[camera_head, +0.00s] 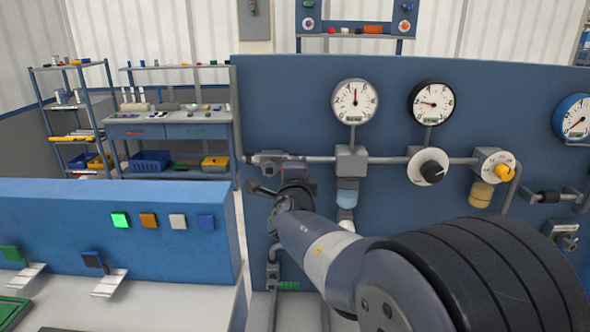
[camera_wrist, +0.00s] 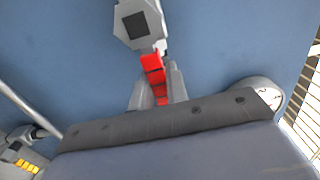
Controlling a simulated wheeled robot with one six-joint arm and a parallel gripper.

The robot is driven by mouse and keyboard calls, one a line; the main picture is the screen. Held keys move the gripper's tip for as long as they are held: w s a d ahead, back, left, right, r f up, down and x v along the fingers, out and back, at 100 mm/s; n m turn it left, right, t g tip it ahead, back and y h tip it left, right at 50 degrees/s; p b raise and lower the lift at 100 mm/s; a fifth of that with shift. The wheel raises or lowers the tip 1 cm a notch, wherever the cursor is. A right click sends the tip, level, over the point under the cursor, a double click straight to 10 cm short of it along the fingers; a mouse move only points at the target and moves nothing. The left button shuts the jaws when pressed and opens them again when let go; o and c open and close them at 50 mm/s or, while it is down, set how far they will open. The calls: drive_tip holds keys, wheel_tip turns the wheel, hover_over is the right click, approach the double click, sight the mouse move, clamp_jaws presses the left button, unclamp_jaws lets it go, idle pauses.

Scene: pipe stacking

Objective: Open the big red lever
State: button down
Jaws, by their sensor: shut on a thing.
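The red lever (camera_wrist: 152,66) shows in the wrist view, running down from a grey valve body (camera_wrist: 137,22) with a dark square face. My gripper (camera_wrist: 158,80) has one finger on each side of the lever and is shut on it. The lower part of the lever lies between the fingers. In the head view my gripper (camera_head: 264,188) is at the left end of the pipe on the blue panel, just below the valve fitting (camera_head: 268,157). The red lever cannot be made out there, and my arm hides part of the panel.
A low blue console (camera_head: 60,215) with square buttons stands at the left. Shelves (camera_head: 170,120) stand behind.

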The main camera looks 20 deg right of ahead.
drive_tip(key=c, duration=1.4)
unclamp_jaws()
drive_tip(key=v, duration=1)
drive_tip(key=shift+s+a, duration=0.15)
drive_tip(key=shift+s, duration=0.25)
drive_tip(key=x, duration=1.1)
drive_tip(key=shift+s+a, duration=0.1)
